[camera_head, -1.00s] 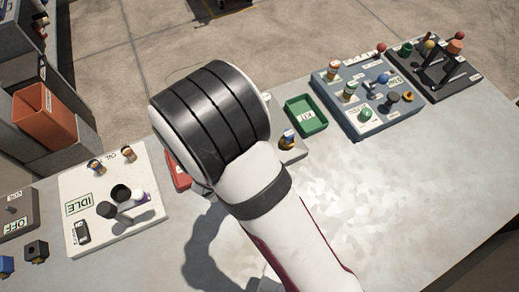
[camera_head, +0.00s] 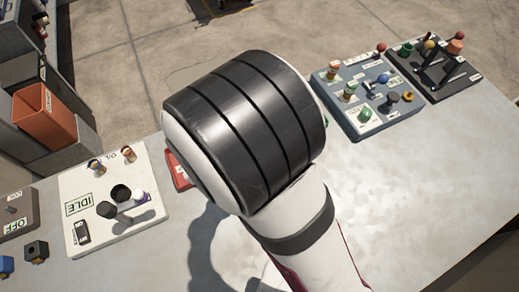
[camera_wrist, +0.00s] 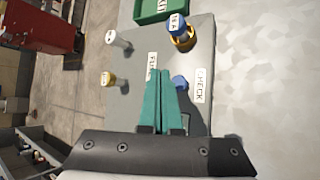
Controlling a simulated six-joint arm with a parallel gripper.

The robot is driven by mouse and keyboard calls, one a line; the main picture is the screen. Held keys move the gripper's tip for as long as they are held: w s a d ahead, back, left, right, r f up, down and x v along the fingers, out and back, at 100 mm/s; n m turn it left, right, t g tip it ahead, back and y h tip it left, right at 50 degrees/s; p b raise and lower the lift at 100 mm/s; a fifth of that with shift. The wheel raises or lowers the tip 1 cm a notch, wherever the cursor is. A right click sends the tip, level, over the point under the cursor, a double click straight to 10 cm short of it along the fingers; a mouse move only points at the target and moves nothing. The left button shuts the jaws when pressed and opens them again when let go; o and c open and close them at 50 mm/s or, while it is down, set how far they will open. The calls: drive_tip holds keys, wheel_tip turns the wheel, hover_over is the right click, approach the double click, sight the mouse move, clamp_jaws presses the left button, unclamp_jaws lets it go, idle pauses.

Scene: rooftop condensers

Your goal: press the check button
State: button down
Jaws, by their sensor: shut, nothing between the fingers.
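In the wrist view, a blue button (camera_wrist: 180,83) sits on a grey panel (camera_wrist: 135,120) beside a white label (camera_wrist: 202,86) reading CHECK. My gripper (camera_wrist: 161,76) has teal fingers closed together with nothing between them. The fingertips are just left of the blue button, and the right finger partly overlaps its edge in the picture. I cannot tell whether they touch. A label (camera_wrist: 151,66) partly covered by the fingers stands left of the button. In the head view my arm hides the button, its panel and the gripper.
The grey panel also bears a blue-and-orange knob (camera_wrist: 181,36), a white knob (camera_wrist: 116,40) and a yellow knob (camera_wrist: 107,79). A green tray (camera_wrist: 151,11) lies beyond it. In the head view, a white IDLE panel (camera_head: 85,190) is left and a blue-grey panel (camera_head: 345,118) right.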

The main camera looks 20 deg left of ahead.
drive_tip(key=shift+r, duration=1.1)
drive_tip(key=s+d+r+m+g+h, duration=0.1)
drive_tip(key=s+d+r+m+g, duration=0.15)
drive_tip(key=d+m, duration=0.4)
drive_tip(key=s+d+r+m+g+h, duration=0.1)
drive_tip(key=d+r+m+g+h, duration=0.15)
drive_tip(key=d+m, duration=0.4)
drive_tip(key=s+d+r+m+g+h, duration=0.1)
drive_tip(key=s+d+r+m, duration=0.15)
drive_tip(key=d+m, duration=0.45)
drive_tip(key=s+r+m+g+y, duration=0.3)
drive_tip(key=s+m+y, duration=0.4)
drive_tip(key=s+m, duration=0.3)
drive_tip(key=shift+s+a+m+y, duration=0.35)
drive_tip(key=shift+s+a+m, duration=0.05)
drive_tip(key=shift+s, duration=0.35)
